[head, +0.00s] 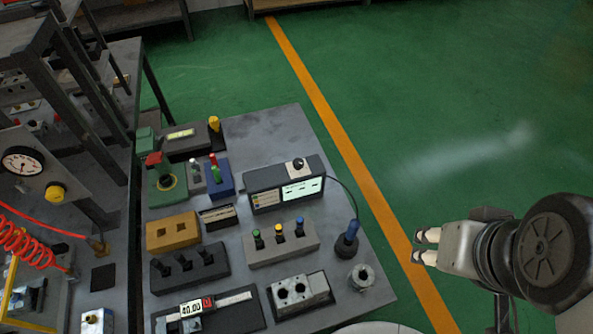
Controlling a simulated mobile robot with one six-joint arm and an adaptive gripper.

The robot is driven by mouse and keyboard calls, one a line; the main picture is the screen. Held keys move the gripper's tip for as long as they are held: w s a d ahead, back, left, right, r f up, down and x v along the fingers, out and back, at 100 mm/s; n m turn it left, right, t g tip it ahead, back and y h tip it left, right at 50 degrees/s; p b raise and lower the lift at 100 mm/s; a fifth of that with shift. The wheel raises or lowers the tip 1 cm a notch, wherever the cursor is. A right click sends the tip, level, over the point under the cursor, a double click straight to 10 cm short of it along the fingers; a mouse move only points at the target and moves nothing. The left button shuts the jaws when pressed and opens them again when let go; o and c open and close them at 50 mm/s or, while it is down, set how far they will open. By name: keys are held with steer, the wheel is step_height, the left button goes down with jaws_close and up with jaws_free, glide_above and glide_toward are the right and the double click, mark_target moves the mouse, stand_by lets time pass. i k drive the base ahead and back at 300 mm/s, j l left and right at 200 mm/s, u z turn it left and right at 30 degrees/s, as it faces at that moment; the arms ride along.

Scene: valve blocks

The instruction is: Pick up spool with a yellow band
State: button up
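The spool with a yellow band (278,231) stands upright in a light grey block (283,249) on the grey table. A green-banded spool (257,239) stands to its left and a blue-banded spool (300,226) to its right in the same block. My gripper (421,247) is at the right, past the table's right edge in the picture and well apart from the spools. Its two fingertips are apart with nothing visible between them.
A tester with a lit screen (302,188) stands behind the block, its cable running to a blue-topped plug (347,240). A metal valve block (300,293), a ring (361,277), a dark holed block (190,267) and a caliper (215,303) lie nearby. Green floor is clear at right.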

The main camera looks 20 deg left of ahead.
mark_target(279, 229)
steer(key=k+u, duration=0.1)
steer(key=u, duration=0.65)
steer(key=k+j+u, duration=0.15)
steer(key=u, duration=0.25)
